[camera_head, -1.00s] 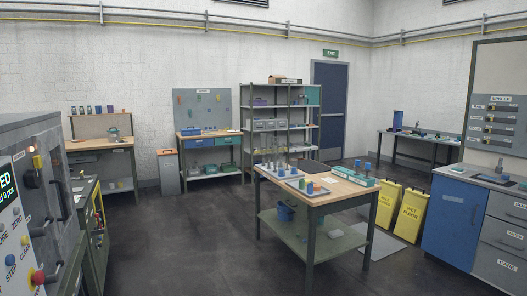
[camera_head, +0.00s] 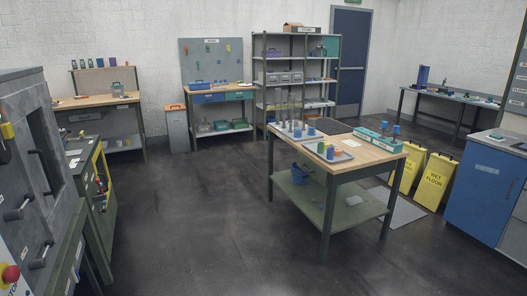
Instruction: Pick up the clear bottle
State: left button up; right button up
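Neither of my grippers is in view. I cannot pick out a clear bottle for certain at this distance. The wooden-topped worktable (camera_head: 375,154) at centre right carries a row of small upright pieces (camera_head: 297,130) at its back left.
Dark open floor (camera_head: 200,215) lies left of and before the worktable. Grey machinery (camera_head: 30,150) and a green cabinet (camera_head: 92,200) line the left side. Yellow wet-floor signs (camera_head: 436,182) and a blue cabinet (camera_head: 486,188) stand on the right. Benches and a shelf unit (camera_head: 297,75) line the back.

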aim_at(278, 91)
jog(key=i, duration=2.45)
